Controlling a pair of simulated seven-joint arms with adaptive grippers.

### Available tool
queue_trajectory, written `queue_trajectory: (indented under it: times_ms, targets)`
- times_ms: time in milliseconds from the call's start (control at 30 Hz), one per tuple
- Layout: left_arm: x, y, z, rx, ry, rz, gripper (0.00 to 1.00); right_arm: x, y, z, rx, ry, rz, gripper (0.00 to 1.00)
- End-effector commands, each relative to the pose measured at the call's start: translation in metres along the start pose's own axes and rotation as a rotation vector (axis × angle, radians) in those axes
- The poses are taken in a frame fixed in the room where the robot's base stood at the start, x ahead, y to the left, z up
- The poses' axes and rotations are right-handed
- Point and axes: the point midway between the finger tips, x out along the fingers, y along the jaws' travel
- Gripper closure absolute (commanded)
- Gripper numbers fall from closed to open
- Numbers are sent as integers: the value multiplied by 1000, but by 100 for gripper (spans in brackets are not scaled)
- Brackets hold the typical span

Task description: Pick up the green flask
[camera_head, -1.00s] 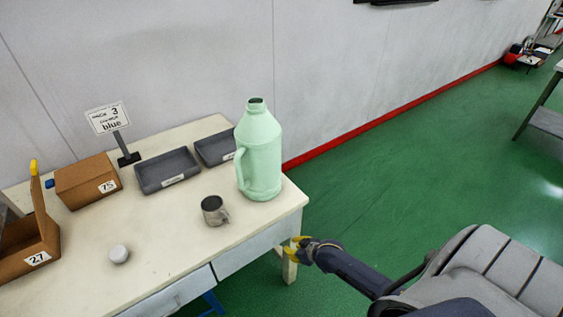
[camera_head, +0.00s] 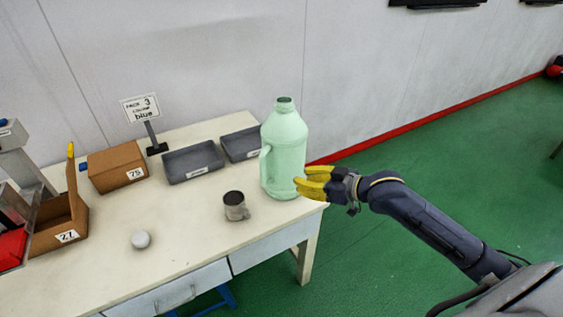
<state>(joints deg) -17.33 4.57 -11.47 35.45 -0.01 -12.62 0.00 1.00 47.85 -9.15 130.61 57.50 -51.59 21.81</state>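The green flask (camera_head: 284,150) is a pale green jug with a side handle, standing upright near the right end of the table (camera_head: 190,245). My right gripper (camera_head: 304,180) has yellow fingertips and comes in from the right. It is at the flask's lower right side, its fingers pointing left towards the body. The fingers look apart with nothing between them; whether a fingertip touches the flask I cannot tell. My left gripper is not in view.
A metal mug (camera_head: 235,206) stands just left of the flask. The wall is behind; open floor lies right.

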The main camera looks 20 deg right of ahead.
Motion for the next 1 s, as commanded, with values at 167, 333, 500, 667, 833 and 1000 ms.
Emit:
queue_trajectory:
  times_ms: [167,333,500,667,833,1000]
  targets:
    - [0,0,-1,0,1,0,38,5,-5,-9,-4,7,-13,77]
    - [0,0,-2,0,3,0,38,30,-5,-9,-2,8,-13,77]
    - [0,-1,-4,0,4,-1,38,57,-5,-9,-3,7,-12,77]
    - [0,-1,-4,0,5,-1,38,82,-6,-9,-3,7,-13,77]
    - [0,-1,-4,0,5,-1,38,103,-6,-9,-3,5,-12,77]
    - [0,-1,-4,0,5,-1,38,115,-6,-9,-6,5,-12,77]
